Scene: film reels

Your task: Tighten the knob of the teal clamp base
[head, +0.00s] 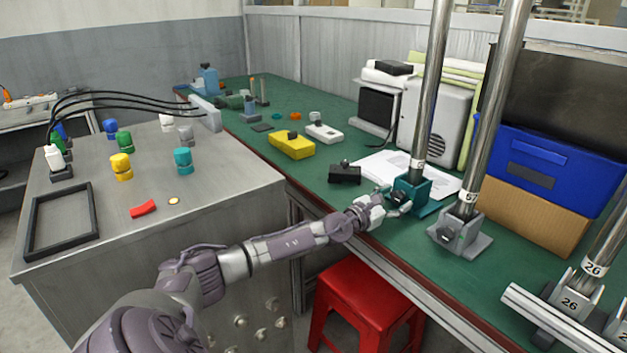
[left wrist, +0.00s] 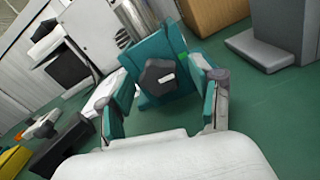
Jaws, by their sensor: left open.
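The teal clamp base (head: 416,190) stands on the green bench top and holds an upright metal pole (head: 433,80). Its dark knob (head: 398,197) faces my left arm. In the left wrist view the knob (left wrist: 158,80) is dark grey and many-sided with a small white mark, on the front of the teal base (left wrist: 165,48). My left gripper (head: 397,203) is close in front of the knob. In the left wrist view its fingers (left wrist: 163,98) are open, one on each side of the knob, with visible gaps. My right gripper is not in view.
A grey clamp base (head: 462,240) with another pole stands just right of the teal one. A black box (head: 345,174) and white papers (head: 385,165) lie to the left and behind. A red stool (head: 362,298) stands below the bench edge.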

